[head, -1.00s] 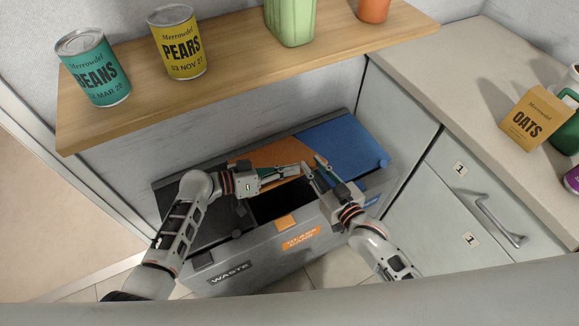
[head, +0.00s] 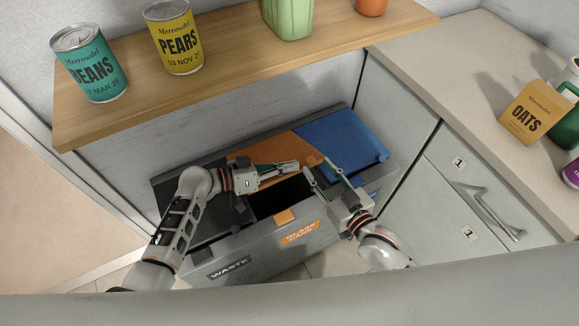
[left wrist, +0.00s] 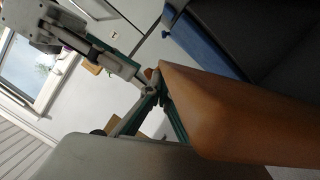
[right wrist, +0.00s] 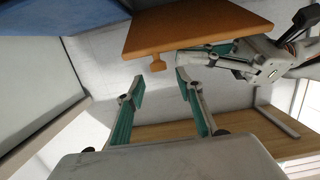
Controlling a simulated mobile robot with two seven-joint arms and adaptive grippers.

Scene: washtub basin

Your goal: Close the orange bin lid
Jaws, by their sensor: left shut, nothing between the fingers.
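The orange lid (head: 298,145) stands partly raised at the back of the middle bin, whose dark opening (head: 290,192) is uncovered. My left gripper (head: 297,165) is shut and empty at the lid, partly covering it in the head view. In the left wrist view, its fingertips (left wrist: 155,82) are beside the lid's edge (left wrist: 240,112); contact is unclear. My right gripper (head: 317,168) is open and empty over the bin's right side. In the right wrist view, the lid (right wrist: 200,28) with its small tab lies beyond the open fingers (right wrist: 168,83).
A wooden shelf (head: 230,75) with cans overhangs the bins. A counter (head: 440,70) and drawers stand at right.

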